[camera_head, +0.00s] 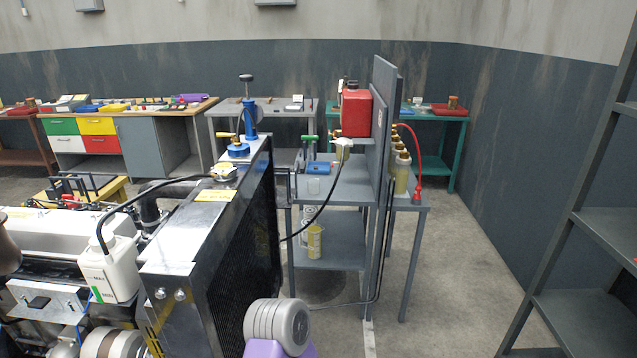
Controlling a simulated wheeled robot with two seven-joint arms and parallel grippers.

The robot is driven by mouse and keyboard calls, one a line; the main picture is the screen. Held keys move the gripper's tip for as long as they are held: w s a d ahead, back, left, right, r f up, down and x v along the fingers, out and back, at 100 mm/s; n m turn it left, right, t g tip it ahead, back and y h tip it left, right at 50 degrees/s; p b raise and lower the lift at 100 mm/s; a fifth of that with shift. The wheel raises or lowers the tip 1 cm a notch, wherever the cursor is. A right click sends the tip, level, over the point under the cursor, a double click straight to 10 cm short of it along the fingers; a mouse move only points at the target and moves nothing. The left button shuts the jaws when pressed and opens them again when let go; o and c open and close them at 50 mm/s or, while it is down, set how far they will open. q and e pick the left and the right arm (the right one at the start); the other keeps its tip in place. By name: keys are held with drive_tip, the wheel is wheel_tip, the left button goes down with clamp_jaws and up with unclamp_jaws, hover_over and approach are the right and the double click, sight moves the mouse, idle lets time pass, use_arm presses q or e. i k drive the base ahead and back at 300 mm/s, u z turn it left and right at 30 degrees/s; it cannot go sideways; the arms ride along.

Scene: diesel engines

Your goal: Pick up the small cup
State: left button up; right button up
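A large radiator (250,245) and engine stand in the left foreground, between me and the bench's left side. A red container (356,112) sits high at the bench's upright panel. Dark shelving (590,305) stands at the right. The floor (450,290) between is clear.

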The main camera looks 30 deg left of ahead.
sight(314, 187)
drive_tip(key=u, duration=0.05)
drive_tip(key=i, duration=3)
drive_tip(key=u, duration=3.75)
drive_tip(key=k, duration=0.3)
drive_tip(key=u, duration=5.45)
